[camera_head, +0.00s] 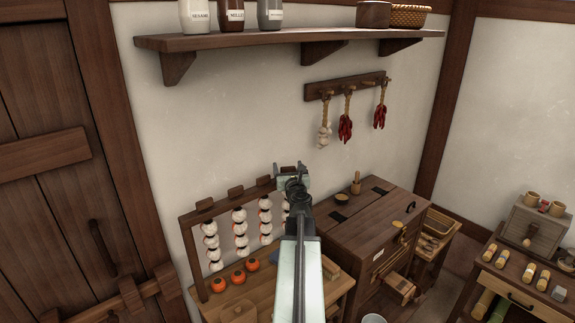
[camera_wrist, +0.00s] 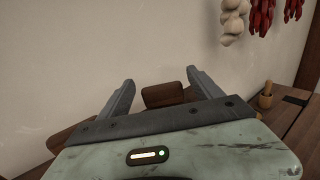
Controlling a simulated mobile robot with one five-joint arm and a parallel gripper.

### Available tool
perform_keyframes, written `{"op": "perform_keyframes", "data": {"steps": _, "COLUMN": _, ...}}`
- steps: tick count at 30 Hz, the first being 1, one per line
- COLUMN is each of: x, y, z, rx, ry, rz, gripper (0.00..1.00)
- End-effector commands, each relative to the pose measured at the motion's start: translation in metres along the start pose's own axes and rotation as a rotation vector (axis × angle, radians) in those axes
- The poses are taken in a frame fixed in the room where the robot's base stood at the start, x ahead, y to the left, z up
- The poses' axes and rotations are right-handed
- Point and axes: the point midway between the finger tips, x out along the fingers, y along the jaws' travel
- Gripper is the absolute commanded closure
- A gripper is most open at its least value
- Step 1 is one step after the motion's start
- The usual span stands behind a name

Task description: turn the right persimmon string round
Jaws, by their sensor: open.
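The persimmon strings hang from a wooden rack (camera_head: 185,240) at the wall in the head view. They look mostly pale, with orange showing at some edges. The right persimmon string (camera_head: 285,204) is mostly hidden behind my arm; only a sliver shows. My gripper (camera_head: 290,168) is open at the rack's right end, above that string. In the wrist view my gripper (camera_wrist: 160,84) has its two fingers spread, with a brown wooden block (camera_wrist: 163,95) between and beyond them, apart from both.
Other strings (camera_head: 239,228) hang to the left. Orange persimmons (camera_head: 237,277) lie on the bench below. A wooden chest (camera_head: 370,225) with a small bowl and mortar stands right. Garlic (camera_head: 324,135) and chillies (camera_head: 380,116) hang from a peg rail under the shelf (camera_head: 290,40).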

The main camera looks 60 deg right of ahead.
Motion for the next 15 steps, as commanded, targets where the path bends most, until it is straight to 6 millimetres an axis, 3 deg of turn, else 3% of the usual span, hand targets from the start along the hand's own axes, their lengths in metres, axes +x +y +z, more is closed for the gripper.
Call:
{"op": "perform_keyframes", "data": {"steps": 1, "x": 0.015, "y": -0.001, "z": 0.000, "rx": 0.000, "ry": 0.000, "rz": 0.001, "gripper": 0.25}}
{"op": "perform_keyframes", "data": {"steps": 4, "x": 0.029, "y": -0.001, "z": 0.000, "rx": 0.000, "ry": 0.000, "rz": 0.000, "gripper": 0.25}}
{"op": "perform_keyframes", "data": {"steps": 12, "x": 0.032, "y": -0.001, "z": 0.000, "rx": 0.000, "ry": 0.000, "rz": -0.001, "gripper": 0.25}}
{"op": "perform_keyframes", "data": {"steps": 13, "x": 0.032, "y": -0.001, "z": 0.000, "rx": 0.000, "ry": 0.000, "rz": -0.001, "gripper": 0.28}}
{"op": "perform_keyframes", "data": {"steps": 15, "x": 0.032, "y": -0.001, "z": 0.000, "rx": 0.000, "ry": 0.000, "rz": -0.001, "gripper": 0.48}}
